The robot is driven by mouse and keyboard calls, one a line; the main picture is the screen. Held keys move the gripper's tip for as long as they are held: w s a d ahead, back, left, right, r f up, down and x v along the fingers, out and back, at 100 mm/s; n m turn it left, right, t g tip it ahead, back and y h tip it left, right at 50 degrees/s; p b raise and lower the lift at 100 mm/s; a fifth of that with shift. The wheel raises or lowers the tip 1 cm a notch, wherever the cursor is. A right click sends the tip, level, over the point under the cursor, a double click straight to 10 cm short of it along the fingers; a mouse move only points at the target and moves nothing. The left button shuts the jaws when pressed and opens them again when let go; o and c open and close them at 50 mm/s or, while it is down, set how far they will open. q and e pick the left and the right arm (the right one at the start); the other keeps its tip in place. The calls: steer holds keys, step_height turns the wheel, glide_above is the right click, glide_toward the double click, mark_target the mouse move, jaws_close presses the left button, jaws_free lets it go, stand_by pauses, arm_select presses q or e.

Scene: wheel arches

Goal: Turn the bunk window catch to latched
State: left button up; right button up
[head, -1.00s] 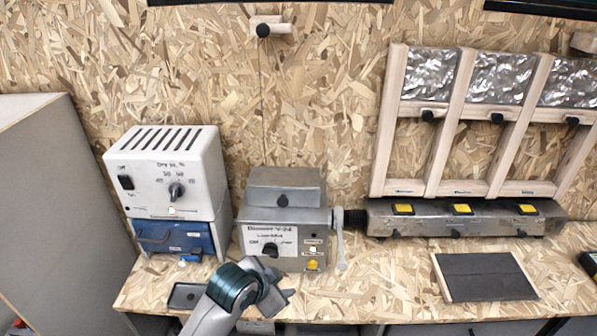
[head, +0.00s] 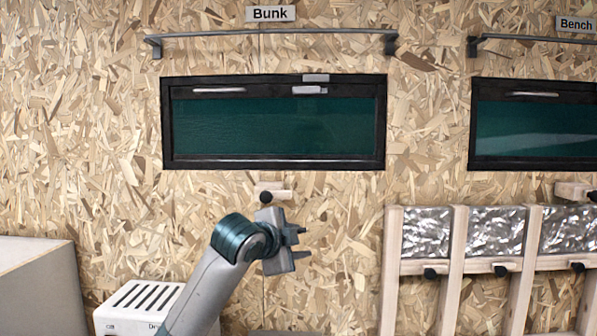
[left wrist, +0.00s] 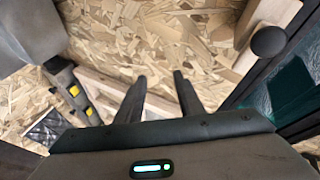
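The bunk window (head: 273,125) has a black frame and a dark green pane, under the "Bunk" label (head: 270,13). Its catch (head: 309,90) is a small light grey bar lying level at the top edge, right of the middle. A grey plate (head: 316,77) sits on the frame just above it. My left gripper (head: 304,243) is below the window, apart from it, pointing right. In the left wrist view its two fingers (left wrist: 160,85) stand apart with nothing between them. Part of the window (left wrist: 290,88) shows at the right there. My right gripper is out of view.
A wooden block with a black knob (head: 266,196) sticks out of the wall between gripper and window; the knob (left wrist: 268,40) also shows in the left wrist view. A rail (head: 270,34) runs above the window. A wooden rack (head: 450,265) stands at right.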

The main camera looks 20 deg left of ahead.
mark_target(300, 90)
arm_select(q)
steer(key=s+a+r+m+t, duration=0.1)
steer(key=s+a+r, duration=0.1)
steer(key=r, duration=0.9)
steer(key=s+a+r+m+t, duration=0.1)
steer(key=s+a+r+t, duration=0.1)
steer(key=r, duration=1)
steer(key=s+a+r+m+t, duration=0.1)
steer(key=s+r, duration=0.1)
steer(key=r, duration=1)
steer(key=shift+s+a+r+m, duration=0.25)
steer(key=shift+a+m, duration=0.15)
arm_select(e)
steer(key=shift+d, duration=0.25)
arm_select(q)
steer(key=shift+w, duration=0.15)
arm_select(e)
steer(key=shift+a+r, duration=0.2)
